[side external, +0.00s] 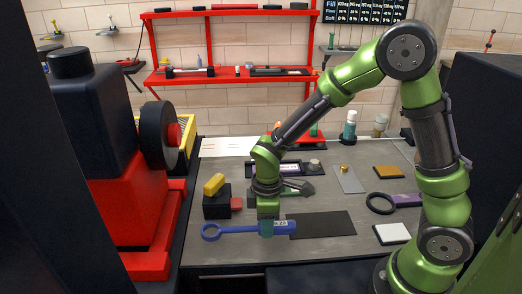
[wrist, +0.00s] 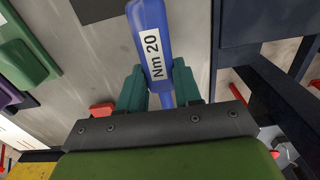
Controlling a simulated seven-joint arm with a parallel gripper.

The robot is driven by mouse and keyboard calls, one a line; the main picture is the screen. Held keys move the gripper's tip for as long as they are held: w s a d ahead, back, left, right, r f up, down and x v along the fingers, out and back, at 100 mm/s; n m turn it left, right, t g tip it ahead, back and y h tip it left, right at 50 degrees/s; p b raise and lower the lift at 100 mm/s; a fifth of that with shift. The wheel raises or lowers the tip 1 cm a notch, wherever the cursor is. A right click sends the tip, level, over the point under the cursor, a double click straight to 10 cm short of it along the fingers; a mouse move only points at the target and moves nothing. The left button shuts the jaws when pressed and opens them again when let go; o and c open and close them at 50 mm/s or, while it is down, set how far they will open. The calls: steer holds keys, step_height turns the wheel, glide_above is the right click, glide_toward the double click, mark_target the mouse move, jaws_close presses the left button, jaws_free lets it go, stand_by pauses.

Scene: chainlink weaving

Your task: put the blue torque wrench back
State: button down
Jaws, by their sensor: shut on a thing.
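The blue torque wrench (side external: 240,229) lies level near the front of the grey workbench, its ring end to the left and its handle to the right. My gripper (side external: 266,229) points down and is shut on the wrench near the middle. In the wrist view, the wrench (wrist: 150,35) runs between the teal fingers, and a white label reads "Nm 20". I cannot tell whether the wrench touches the bench or is held slightly above it. The handle's right end is beside the left edge of a dark flat mat (side external: 325,224).
A black block with a yellow piece (side external: 214,184) and a red block (side external: 237,203) stand behind the wrench. A black ring tool (side external: 380,204) and a white pad (side external: 392,234) lie right. A red and black machine (side external: 130,215) stands left. Red shelves (side external: 230,75) hang behind.

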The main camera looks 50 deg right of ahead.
step_height(320, 180, down, 3)
steer(key=shift+r, duration=0.15)
steer(key=c, duration=0.8)
jaws_free()
step_height(320, 180, up, 16)
steer(key=s+d+r+m+t, duration=0.1)
steer(key=s+r+m+t, duration=0.1)
steer(key=s+m, duration=0.1)
steer(key=s+d+r+m+t+y, duration=0.1)
steer(key=s+r+m+t, duration=0.1)
steer(key=s+r+m, duration=0.1)
steer(key=s+d+r+m+t+y, duration=0.1)
steer(key=s+r+m+t, duration=0.1)
steer(key=m, duration=0.5)
steer(key=shift+s+d+r+t, duration=0.2)
steer(key=shift+s+t, duration=0.1)
steer(key=shift+s, duration=0.3)
steer(key=shift+s+d+r+t, duration=0.15)
steer(key=shift+s+t, duration=0.15)
steer(key=shift+s, duration=0.25)
